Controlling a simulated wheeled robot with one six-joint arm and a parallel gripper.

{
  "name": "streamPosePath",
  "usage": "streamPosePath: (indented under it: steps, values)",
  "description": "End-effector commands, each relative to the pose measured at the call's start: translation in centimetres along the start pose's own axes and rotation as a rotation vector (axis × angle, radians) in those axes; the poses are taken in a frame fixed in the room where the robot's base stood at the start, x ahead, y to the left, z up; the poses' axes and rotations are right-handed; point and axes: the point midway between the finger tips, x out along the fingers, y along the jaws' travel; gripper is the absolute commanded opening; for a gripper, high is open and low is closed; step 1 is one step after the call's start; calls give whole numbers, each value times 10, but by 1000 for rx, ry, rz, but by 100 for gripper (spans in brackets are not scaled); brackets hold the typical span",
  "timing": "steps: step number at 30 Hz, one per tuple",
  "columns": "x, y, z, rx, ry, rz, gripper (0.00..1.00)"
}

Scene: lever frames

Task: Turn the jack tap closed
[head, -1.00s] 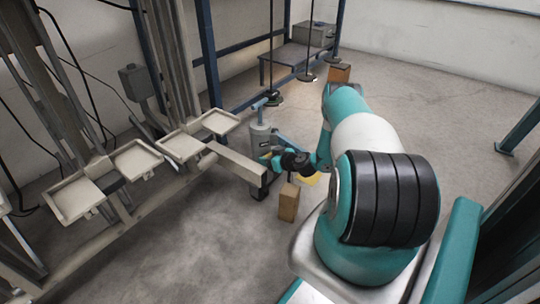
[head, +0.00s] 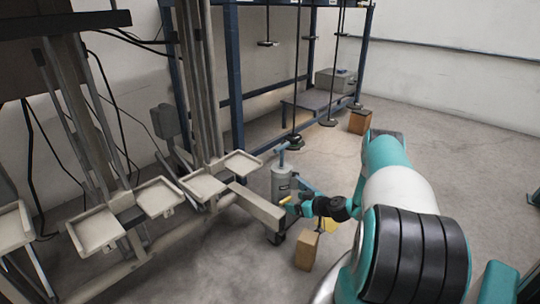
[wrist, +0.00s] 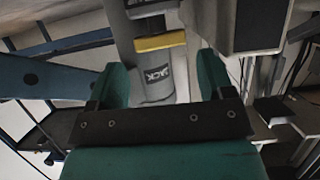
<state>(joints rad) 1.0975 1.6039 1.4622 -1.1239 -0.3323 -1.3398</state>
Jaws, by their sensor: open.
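The jack is a grey upright cylinder (head: 284,182) with a teal top; in the wrist view its body (wrist: 155,78) carries the label JACK. A yellow bar, apparently the tap (wrist: 160,42), sticks out across the jack's body and lies level; it also shows as a small yellow piece in the head view (head: 286,200). My gripper (wrist: 161,75) is open, with one teal finger on each side of the jack label. The yellow bar shows just beyond the fingertips, between them. I see no contact. In the head view my gripper (head: 299,206) is small beside the jack.
A grey beam (head: 255,207) ends close beside the jack, and its dark end fills the upper right of the wrist view (wrist: 245,25). A brown box (head: 306,250) stands on the floor below my gripper. Pale trays (head: 160,198) line the left.

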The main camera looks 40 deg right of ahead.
Motion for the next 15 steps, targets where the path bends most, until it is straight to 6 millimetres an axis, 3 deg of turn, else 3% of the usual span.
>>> streamPosePath:
  steps: [1,15]
  values:
    - [-13,1,-5,6,-1,4,74]
    - [-111,0,-5,6,0,5,74]
